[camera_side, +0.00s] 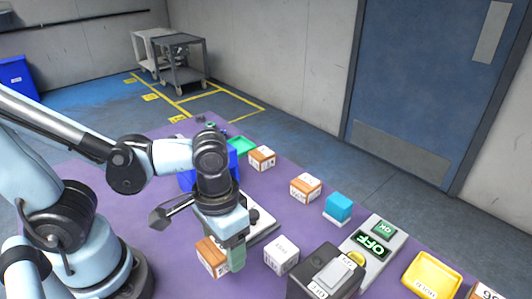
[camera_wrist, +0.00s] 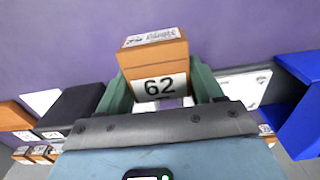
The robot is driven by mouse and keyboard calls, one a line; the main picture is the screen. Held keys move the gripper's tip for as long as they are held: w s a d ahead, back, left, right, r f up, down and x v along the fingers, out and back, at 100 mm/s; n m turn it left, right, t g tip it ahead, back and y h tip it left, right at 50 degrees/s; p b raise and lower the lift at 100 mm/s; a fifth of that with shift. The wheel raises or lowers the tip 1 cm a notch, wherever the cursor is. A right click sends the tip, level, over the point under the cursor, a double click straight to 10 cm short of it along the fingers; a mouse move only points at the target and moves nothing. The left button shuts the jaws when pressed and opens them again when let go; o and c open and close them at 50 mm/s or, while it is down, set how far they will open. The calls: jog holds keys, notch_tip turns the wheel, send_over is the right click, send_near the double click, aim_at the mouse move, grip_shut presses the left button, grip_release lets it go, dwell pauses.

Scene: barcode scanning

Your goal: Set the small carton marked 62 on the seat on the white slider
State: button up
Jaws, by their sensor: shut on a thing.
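The small orange-brown carton marked 62 (camera_wrist: 160,68) is between the green fingers of my gripper (camera_wrist: 163,98) in the wrist view, its white label facing the camera. In the side view, the carton (camera_side: 211,257) shows at the lower middle, partly covered by my gripper (camera_side: 236,254). I cannot tell whether it touches the table. A white plate (camera_side: 263,226), which looks like the slider, lies just behind and right of my gripper, partly hidden by it. It also shows in the wrist view (camera_wrist: 246,84), right of the carton. Its seat is not clearly visible.
A white box (camera_side: 281,255) and a black device (camera_side: 325,275) stand right of my gripper. An OFF panel (camera_side: 392,243), a yellow tray (camera_side: 432,276) and a blue block (camera_side: 338,207) lie farther right. Two cartons (camera_side: 305,187) (camera_side: 262,158) and a blue bin (camera_side: 192,176) are behind.

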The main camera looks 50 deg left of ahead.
jog(key=shift+w+a+f, duration=0.6)
jog(key=shift+w+f, duration=0.05)
jog(key=shift+w, duration=0.2)
jog(key=shift+f, duration=2)
jog(key=shift+f, duration=0.15)
jog(key=o, duration=1.2)
jog(key=shift+c, duration=0.2)
jog(key=shift+r, duration=0.2)
jog(key=shift+r, duration=5.9)
jog(key=w+a+r+t, duration=0.1)
jog(key=w+a+t, duration=0.5)
jog(key=w+a, duration=0.1)
jog(key=shift+w+a+t, duration=0.15)
jog(key=shift+a+t, duration=0.25)
jog(key=shift+a, duration=0.45)
jog(key=shift+w+a+r, duration=0.15)
jog(key=shift+w+r, duration=0.05)
